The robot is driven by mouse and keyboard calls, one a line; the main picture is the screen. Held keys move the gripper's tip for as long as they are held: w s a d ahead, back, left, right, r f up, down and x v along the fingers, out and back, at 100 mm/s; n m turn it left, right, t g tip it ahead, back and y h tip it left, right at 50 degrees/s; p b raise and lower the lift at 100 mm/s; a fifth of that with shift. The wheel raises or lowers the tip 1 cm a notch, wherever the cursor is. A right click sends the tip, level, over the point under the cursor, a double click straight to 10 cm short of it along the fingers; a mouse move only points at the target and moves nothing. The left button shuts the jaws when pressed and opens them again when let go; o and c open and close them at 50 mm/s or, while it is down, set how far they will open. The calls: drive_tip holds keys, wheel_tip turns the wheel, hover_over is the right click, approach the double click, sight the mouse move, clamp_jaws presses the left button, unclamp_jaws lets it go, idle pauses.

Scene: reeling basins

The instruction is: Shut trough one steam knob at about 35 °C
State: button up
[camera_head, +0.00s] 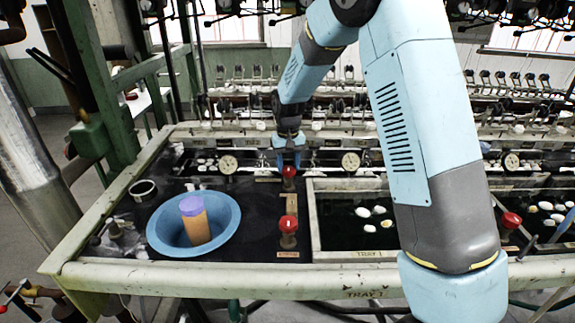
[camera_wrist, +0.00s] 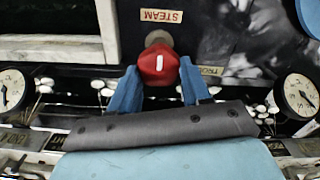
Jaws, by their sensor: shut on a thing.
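The red steam knob (camera_head: 289,172) stands at the back of the dark panel. In the wrist view the red knob (camera_wrist: 159,65) sits between my two blue fingers, beside an upside-down "STEAM" label (camera_wrist: 161,16). Its white mark runs nearly upright in the picture. My gripper (camera_head: 289,160) is shut on this knob from above; it also shows in the wrist view (camera_wrist: 159,82). Round dials (camera_head: 351,161) and (camera_head: 228,164) flank the knob; in the wrist view one dial (camera_wrist: 299,95) is at right, another (camera_wrist: 12,89) at left. I cannot read their temperature.
A second red knob (camera_head: 288,225) stands nearer the front. A blue bowl (camera_head: 160,235) holding an orange cylinder with a purple top (camera_head: 196,222) sits to the left. A water basin (camera_head: 340,232) with floating cocoons lies right, labelled "TRAY 1". My arm covers part of it.

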sight(288, 167)
drive_tip(key=shift+w, duration=0.1)
drive_tip(key=o, duration=1.1)
drive_tip(key=shift+c, duration=0.2)
wheel_tip(288, 167, up, 14)
drive_tip(key=shift+f, duration=0.15)
